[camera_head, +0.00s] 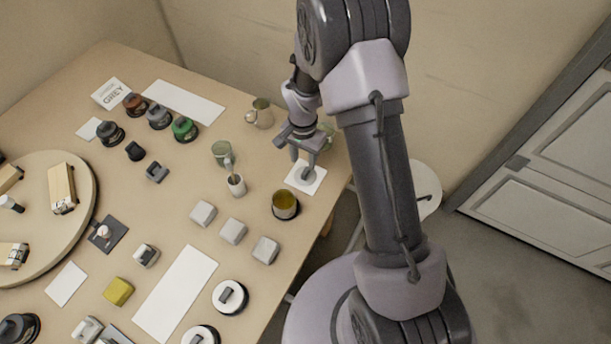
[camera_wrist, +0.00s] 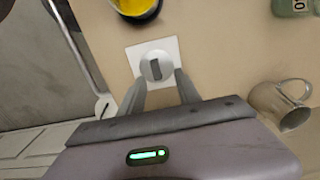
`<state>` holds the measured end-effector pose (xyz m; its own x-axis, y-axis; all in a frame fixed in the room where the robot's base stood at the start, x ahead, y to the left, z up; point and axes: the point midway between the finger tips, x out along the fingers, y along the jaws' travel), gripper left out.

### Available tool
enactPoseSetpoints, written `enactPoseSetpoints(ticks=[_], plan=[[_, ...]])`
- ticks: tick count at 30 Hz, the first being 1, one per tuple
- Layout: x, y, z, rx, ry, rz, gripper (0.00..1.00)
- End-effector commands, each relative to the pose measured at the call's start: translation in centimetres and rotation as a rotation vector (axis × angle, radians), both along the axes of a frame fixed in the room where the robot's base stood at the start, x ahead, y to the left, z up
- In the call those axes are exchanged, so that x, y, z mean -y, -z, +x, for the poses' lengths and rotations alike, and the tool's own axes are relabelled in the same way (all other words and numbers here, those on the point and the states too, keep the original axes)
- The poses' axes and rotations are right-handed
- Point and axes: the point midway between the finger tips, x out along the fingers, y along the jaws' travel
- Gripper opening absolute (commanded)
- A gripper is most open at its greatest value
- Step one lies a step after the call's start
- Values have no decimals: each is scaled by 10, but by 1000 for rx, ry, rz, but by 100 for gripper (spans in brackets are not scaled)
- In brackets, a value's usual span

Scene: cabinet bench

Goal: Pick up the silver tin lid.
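The silver tin lid (camera_wrist: 151,72) is a round grey disc with a dark raised bar handle. It lies on a white square card (camera_wrist: 136,54) near the table's right edge. In the head view the lid (camera_head: 307,175) is partly hidden behind my gripper (camera_head: 303,160). My gripper points down over the lid. In the wrist view the fingers (camera_wrist: 157,90) are spread apart, one on each side of the lid's near edge, with nothing held between them. I cannot tell how far above the lid the fingertips are.
A cup with yellow contents (camera_head: 285,204) stands close to the card. White blocks (camera_head: 233,231) and a turntable (camera_head: 82,165) are farther left. The table edge (camera_head: 331,204) is close by.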

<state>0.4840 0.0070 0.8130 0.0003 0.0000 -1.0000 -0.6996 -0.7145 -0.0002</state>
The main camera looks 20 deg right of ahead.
Motion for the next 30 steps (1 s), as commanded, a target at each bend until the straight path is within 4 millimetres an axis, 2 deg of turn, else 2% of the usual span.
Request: enactPoseSetpoints(ticks=[6, 9, 14, 20, 21, 30], plan=[[6, 41, -6, -2, 0, -1, 40], [6, 52, -5, -1, -1, 0, 40], [6, 50, -5, 0, -1, 0, 40], [6, 49, -5, 0, -1, 0, 3], [6, 49, -5, 0, 0, 0, 0], [6, 49, -5, 0, 0, 0, 0]])
